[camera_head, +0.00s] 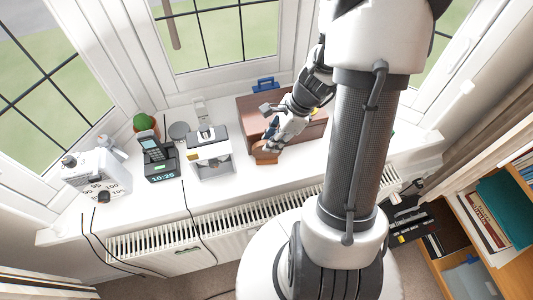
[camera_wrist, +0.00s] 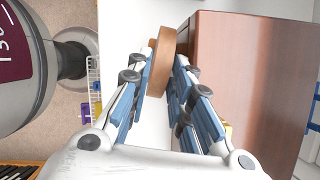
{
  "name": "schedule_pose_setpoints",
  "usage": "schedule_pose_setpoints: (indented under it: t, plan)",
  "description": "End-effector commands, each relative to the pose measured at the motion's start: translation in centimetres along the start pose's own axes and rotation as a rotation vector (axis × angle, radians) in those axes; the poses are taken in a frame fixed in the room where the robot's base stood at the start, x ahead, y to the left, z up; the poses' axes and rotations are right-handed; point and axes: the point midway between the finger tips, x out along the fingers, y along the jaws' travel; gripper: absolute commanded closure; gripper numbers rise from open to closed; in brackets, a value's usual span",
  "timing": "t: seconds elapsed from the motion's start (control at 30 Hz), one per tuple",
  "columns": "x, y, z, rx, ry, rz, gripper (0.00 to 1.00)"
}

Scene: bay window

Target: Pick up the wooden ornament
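The wooden ornament (camera_head: 265,153) is a small orange-brown piece on the white windowsill, in front of the brown box. In the wrist view the ornament (camera_wrist: 162,62) looks like a tilted, curved wooden slab between my fingertips. My gripper (camera_head: 270,136) reaches down to it from the upper right. In the wrist view my gripper (camera_wrist: 164,72) has its blue-padded fingers on either side of the ornament, with the tips close to its sides. I cannot tell whether both pads touch it. Part of the ornament is hidden behind my fingers.
The brown box (camera_head: 252,108) stands right beside the ornament, close to my right finger in the wrist view. A white-and-black machine (camera_head: 210,152), a phone dock (camera_head: 160,160) and a cactus (camera_head: 143,123) stand left. The sill's front edge drops to a radiator (camera_head: 170,238).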

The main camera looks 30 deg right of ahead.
Motion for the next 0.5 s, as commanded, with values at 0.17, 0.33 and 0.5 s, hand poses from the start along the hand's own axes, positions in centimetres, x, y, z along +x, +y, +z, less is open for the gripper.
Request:
schedule_pose_setpoints:
  t: [0.17, 0.33, 0.5]
  plan:
    - [-0.11, -0.04, 0.03, 0.000, 0.000, -0.001, 0.81]
    - [-0.13, -0.04, 0.02, 0.000, 0.000, -0.002, 0.92]
    - [-0.13, -0.05, 0.02, 0.000, 0.000, -0.002, 1.00]
